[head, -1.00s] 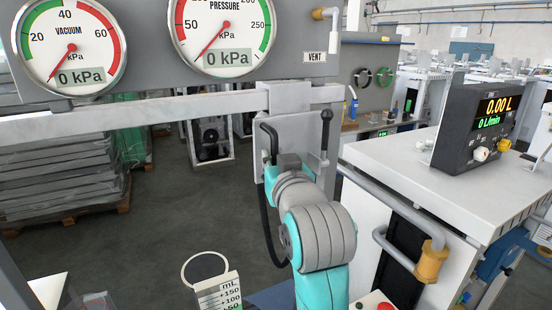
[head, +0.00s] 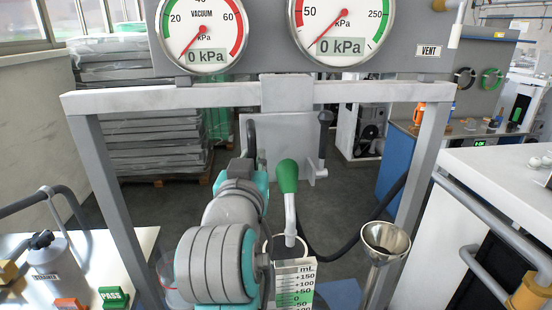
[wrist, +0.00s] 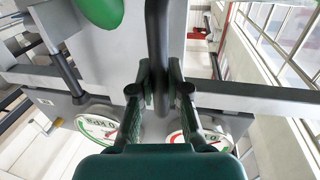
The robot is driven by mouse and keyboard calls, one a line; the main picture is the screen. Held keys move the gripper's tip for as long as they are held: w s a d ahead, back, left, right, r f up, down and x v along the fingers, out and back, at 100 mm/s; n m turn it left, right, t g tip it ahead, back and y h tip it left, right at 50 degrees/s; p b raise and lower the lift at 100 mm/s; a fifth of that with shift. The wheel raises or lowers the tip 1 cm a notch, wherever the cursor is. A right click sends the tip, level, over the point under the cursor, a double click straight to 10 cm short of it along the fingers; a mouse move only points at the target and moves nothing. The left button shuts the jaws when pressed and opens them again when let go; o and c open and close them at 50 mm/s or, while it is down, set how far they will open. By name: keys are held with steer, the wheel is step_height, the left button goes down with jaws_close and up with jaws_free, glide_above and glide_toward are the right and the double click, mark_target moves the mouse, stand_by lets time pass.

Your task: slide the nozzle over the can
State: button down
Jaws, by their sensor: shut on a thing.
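The carriage (head: 287,92) sits on the frame's horizontal rail (head: 180,97), between the two gauges in view. A pale plate (head: 285,135) hangs from it. The pale nozzle lever (head: 290,215) with a green knob (head: 287,176) stands below the plate. Its lower end appears above or in the can's open top (head: 270,247); the gap cannot be judged. A mL scale (head: 293,285) covers the can's front. In the wrist view my gripper (wrist: 160,85) is shut on a dark upright handle (wrist: 157,40). The green knob (wrist: 100,8) shows beside it.
A metal funnel (head: 385,240) stands right of the can, by the frame's right post (head: 418,180). A dark hose (head: 350,240) loops behind. A white bench (head: 500,180) is at right. A table (head: 75,262) with a grey jug (head: 52,265) is at left.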

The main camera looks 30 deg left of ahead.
steer(key=shift+s+a, duration=0.3)
steer(key=shift+a, duration=0.1)
steer(key=c, duration=1.1)
jaws_free()
steer(key=shift+c, duration=0.2)
steer(key=v, duration=1.2)
steer(key=shift+f, duration=0.1)
